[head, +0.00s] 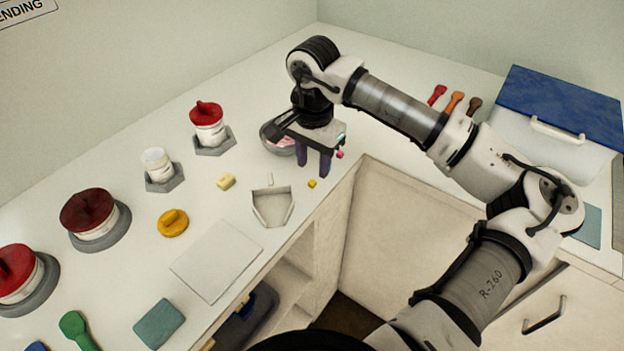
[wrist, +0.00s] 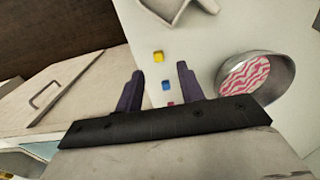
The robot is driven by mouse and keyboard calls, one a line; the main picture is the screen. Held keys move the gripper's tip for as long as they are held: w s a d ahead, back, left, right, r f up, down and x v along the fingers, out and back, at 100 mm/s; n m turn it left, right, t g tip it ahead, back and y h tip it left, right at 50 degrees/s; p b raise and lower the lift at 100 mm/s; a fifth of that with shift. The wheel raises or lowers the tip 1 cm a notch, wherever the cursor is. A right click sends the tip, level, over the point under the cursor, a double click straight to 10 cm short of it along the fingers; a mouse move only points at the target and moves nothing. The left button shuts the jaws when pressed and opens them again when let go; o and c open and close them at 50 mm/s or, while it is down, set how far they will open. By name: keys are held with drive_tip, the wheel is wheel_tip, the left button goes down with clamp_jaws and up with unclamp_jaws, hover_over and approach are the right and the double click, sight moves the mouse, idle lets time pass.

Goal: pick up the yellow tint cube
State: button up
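The small yellow tint cube (head: 312,183) lies on the white counter near its front edge. In the wrist view the yellow cube (wrist: 158,57) sits just beyond the fingertips, roughly in line with the gap between them. My gripper (head: 313,170) points down over the counter beside the cube, and its two dark purple fingers are apart with nothing held. The open fingers also show in the wrist view (wrist: 160,69). A blue cube (wrist: 166,85) and a partly hidden pink cube (wrist: 170,103) lie in a row with the yellow one. The pink cube (head: 340,154) also shows in the head view.
A metal bowl (wrist: 250,80) with pink wavy contents stands close to the cubes. The counter edge drops to open shelves (head: 310,245).

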sight(312, 182)
drive_tip(key=shift+s+a+f+p, duration=0.15)
drive_tip(key=shift+f+p, duration=0.2)
drive_tip(key=shift+f, duration=0.65)
drive_tip(key=shift+s+d+f+p, duration=0.1)
drive_tip(key=shift+f+p, duration=0.2)
drive_tip(key=shift+f, duration=0.65)
clamp_jaws()
